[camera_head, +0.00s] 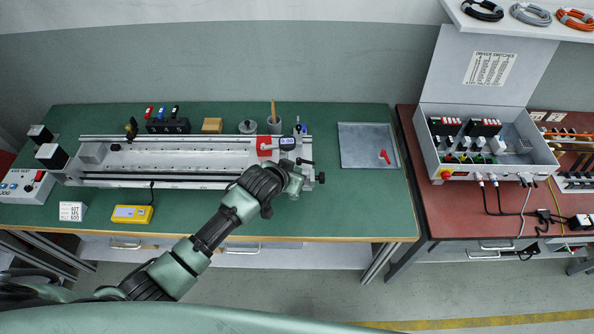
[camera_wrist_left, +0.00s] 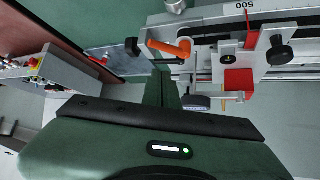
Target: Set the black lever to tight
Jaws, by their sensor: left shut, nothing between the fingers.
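The long aluminium gantry rail (camera_head: 160,182) lies on the green bench. A small black lever-like part (camera_head: 306,162) shows at its right end; its setting cannot be read. A black knob (camera_head: 321,178) is just below it. My left gripper (camera_head: 297,180) is shut and empty, close in front of the rail's right end; contact cannot be told. In the left wrist view, the gripper's fingers (camera_wrist_left: 162,88) point toward the rail end, below an orange handle (camera_wrist_left: 170,47). A black knob (camera_wrist_left: 280,55) is on the carriage to the right. My right gripper is not in view.
A red-and-white carriage (camera_head: 266,147) stands near the rail's right end. A grey tray (camera_head: 360,148) holds a red part to the right. A yellow device (camera_head: 132,214) lies at the bench's front. A switch box (camera_head: 490,150) stands on the red bench.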

